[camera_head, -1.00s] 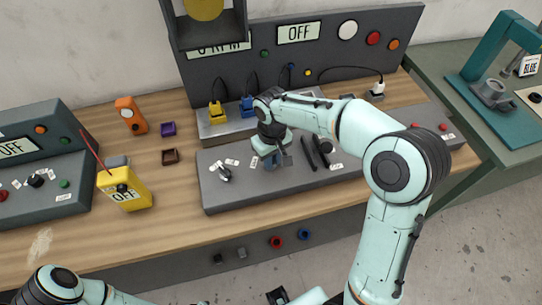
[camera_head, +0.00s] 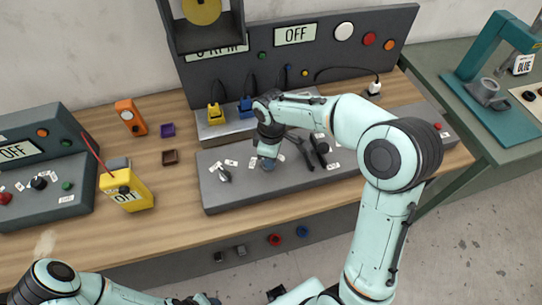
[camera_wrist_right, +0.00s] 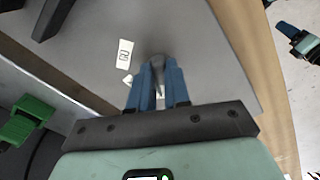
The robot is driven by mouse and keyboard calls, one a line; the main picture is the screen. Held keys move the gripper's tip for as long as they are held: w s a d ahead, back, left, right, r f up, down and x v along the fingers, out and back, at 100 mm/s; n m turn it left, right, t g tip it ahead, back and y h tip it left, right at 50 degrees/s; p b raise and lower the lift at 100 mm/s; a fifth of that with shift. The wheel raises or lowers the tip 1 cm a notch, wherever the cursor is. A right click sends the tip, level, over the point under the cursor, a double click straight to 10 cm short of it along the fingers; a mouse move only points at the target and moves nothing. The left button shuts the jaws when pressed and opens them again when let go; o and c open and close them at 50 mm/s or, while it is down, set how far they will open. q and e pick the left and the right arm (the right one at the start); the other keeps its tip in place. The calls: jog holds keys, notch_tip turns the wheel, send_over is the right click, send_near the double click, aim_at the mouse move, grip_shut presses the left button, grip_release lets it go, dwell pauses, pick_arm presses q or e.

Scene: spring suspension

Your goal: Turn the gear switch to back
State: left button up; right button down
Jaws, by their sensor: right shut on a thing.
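The gear switch shows as a small grey lever (camera_wrist_right: 157,64) on the grey panel in the right wrist view. My right gripper (camera_wrist_right: 160,78) has its blue fingers shut on this lever. In the head view my right gripper (camera_head: 268,165) is low over the left-middle part of the panel (camera_head: 235,200). It hides most of the lever there. A white label (camera_wrist_right: 124,53) lies beside the lever, with a smaller one near the fingers.
A smaller knob (camera_head: 224,174) stands left of my right gripper, and black levers (camera_head: 318,150) stand to the right. Yellow (camera_head: 215,117) and blue (camera_head: 246,107) plugs are behind. A yellow meter (camera_head: 126,187) stands on the wooden table to the left.

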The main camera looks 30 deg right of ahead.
dwell(0.5)
jog(key=c, duration=1.1)
grip_release()
pick_arm(q)
jog(key=shift+w+r+p, duration=0.8)
jog(key=shift+w+r, duration=0.2)
jog(key=shift+r, duration=0.1)
pick_arm(e)
jog(key=shift+r, duration=6.75)
